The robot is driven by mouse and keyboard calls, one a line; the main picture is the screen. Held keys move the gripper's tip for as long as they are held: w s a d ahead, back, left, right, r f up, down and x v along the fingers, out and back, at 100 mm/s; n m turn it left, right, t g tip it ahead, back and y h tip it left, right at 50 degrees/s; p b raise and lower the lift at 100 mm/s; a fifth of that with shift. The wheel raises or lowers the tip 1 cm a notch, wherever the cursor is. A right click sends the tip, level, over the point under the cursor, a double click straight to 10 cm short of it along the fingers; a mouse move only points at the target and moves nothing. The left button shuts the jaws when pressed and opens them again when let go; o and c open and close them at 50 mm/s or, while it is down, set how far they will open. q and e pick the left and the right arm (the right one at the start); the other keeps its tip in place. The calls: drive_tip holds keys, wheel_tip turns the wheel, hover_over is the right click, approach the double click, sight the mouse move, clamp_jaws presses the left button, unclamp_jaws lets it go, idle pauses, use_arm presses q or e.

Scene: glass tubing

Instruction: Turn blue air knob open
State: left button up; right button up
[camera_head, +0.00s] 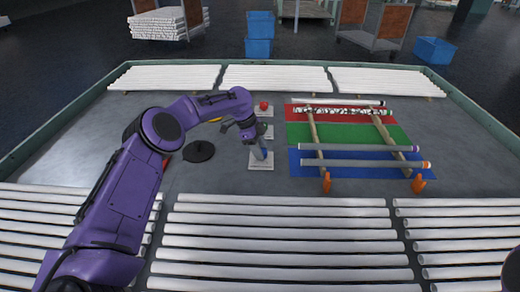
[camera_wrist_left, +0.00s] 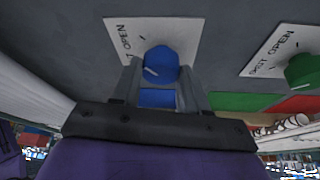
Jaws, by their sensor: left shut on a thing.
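The blue air knob (camera_wrist_left: 161,64) stands on a white plate (camera_wrist_left: 122,30) with OPEN lettering in the left wrist view. Its white pointer line slants toward the left of that view, near the lettering. My left gripper (camera_wrist_left: 162,84) is shut on the blue knob, one finger on each side. In the head view my left gripper (camera_head: 259,152) points down over the white plate (camera_head: 268,165), and the arm and fingers largely hide the knob. My right gripper is not in view.
A green knob (camera_wrist_left: 303,70) sits on a neighbouring plate (camera_wrist_left: 277,50). A red knob (camera_head: 264,105) is farther back. A rack with tubes (camera_head: 360,163) over red, green and blue mats stands to the right. A dark round disc (camera_head: 199,151) lies left. White tubes (camera_head: 280,243) line the front.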

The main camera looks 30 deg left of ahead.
use_arm(q)
drive_tip(key=shift+r, duration=0.1)
drive_tip(key=o, duration=1.1)
drive_tip(key=shift+c, duration=0.2)
drive_tip(key=v, duration=1)
drive_tip(key=shift+a+r, duration=0.15)
drive_tip(key=shift+a, duration=0.1)
